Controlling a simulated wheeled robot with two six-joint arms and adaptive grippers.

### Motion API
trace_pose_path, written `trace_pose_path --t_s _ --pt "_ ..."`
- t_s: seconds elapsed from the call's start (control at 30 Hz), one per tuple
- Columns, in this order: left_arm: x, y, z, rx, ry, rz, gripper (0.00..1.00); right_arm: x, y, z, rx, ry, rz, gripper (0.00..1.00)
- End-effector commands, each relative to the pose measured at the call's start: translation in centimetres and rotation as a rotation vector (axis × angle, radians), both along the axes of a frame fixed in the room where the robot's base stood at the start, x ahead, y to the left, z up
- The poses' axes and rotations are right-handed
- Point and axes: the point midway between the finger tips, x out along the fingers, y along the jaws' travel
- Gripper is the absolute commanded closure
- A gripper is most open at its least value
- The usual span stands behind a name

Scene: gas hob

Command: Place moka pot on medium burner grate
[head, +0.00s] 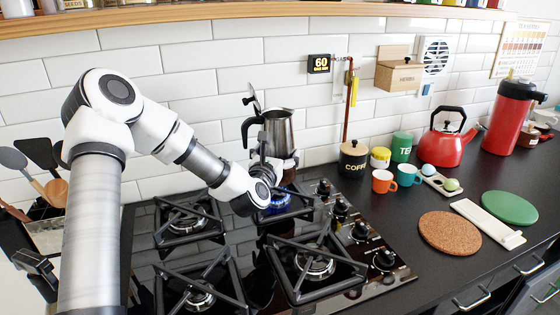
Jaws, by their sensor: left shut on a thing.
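The moka pot (279,132) is a steel pot with a dark handle on its left side and its lid standing open. It is upright above the back right burner of the black gas hob. My left gripper (272,166) is shut on it, low on the pot. My wrist hides part of the pot's base and whether it touches the grate. Blue flame (275,203) burns at the back right grate (298,208), partly behind my wrist. The right gripper is not in view.
Other grates stand at the back left (188,221), front left (203,290) and front right (312,267), all empty. Knobs (341,208) line the hob's right side. A coffee canister (353,160), an orange mug (383,181) and a red kettle (443,145) stand further right.

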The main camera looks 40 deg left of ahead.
Motion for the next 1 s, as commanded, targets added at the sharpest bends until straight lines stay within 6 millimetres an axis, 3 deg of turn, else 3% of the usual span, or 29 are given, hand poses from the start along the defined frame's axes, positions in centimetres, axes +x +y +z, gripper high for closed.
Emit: trace_pose_path --t_s 0.07,0.3,0.7,0.73,1.0 --pt "0.2 0.4 -0.1 0.004 -0.003 0.000 0.68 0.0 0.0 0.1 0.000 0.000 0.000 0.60" --pt "0.3 0.4 -3.3 0.004 0.000 -0.001 0.68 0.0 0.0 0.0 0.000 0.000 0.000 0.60" --pt "0.2 0.4 -3.8 0.002 -0.004 -0.001 0.68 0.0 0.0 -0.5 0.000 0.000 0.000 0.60" --pt "0.2 0.3 -3.9 0.000 0.000 -0.001 0.02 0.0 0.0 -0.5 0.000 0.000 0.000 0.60" --pt "0.2 0.3 -3.8 0.000 0.000 -0.001 0.00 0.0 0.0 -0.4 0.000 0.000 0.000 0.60"
